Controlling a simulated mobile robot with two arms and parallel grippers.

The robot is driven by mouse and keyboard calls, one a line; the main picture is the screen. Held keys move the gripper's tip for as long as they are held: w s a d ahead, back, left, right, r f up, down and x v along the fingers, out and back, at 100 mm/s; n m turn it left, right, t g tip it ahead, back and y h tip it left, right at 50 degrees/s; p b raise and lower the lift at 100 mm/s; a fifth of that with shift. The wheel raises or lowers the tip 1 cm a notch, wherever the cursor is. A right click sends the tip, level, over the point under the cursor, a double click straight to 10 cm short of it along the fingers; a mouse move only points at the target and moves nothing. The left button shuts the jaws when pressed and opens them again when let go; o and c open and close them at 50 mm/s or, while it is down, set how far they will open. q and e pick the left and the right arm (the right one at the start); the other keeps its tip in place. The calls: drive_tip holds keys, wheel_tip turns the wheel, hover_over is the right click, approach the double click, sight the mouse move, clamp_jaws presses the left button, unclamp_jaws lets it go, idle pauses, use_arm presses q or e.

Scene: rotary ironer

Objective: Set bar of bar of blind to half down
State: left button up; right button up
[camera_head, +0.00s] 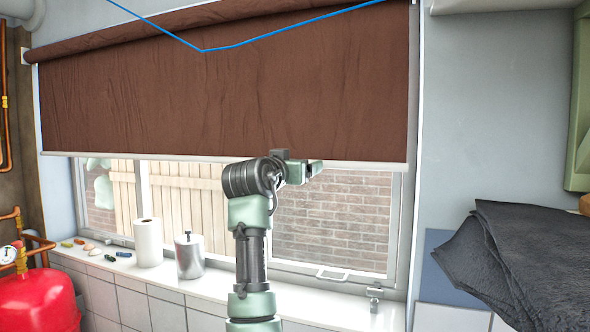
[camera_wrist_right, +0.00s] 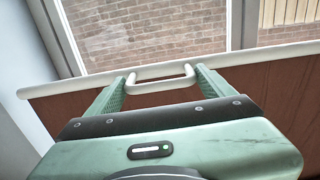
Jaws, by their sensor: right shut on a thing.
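The brown blind (camera_head: 220,85) hangs from its roller over the upper part of the window. Its pale bar (camera_head: 380,165) runs along the lower edge, roughly halfway down the window. The bar also shows in the right wrist view (camera_wrist_right: 270,55), with the blind below it there. A white U-shaped handle (camera_wrist_right: 160,84) on the bar sits between the fingers of my right gripper (camera_wrist_right: 162,76), which is shut on it. In the head view my right gripper (camera_head: 300,165) is at the bar, right of its middle, and hides the handle. My left gripper is not in view.
On the white sill (camera_head: 215,283) stand a paper roll (camera_head: 148,243), a metal canister (camera_head: 189,256) and several small items. A red tank (camera_head: 38,302) is at lower left, dark cloth (camera_head: 510,255) at right. A blue line (camera_head: 270,38) crosses before the blind.

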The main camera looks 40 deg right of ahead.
drive_tip(key=o, duration=1.7)
drive_tip(key=shift+r, duration=0.1)
drive_tip(key=shift+o, duration=1.3)
drive_tip(key=b+v, duration=0.4)
drive_tip(key=v, duration=0.4)
drive_tip(key=shift+d, duration=0.1)
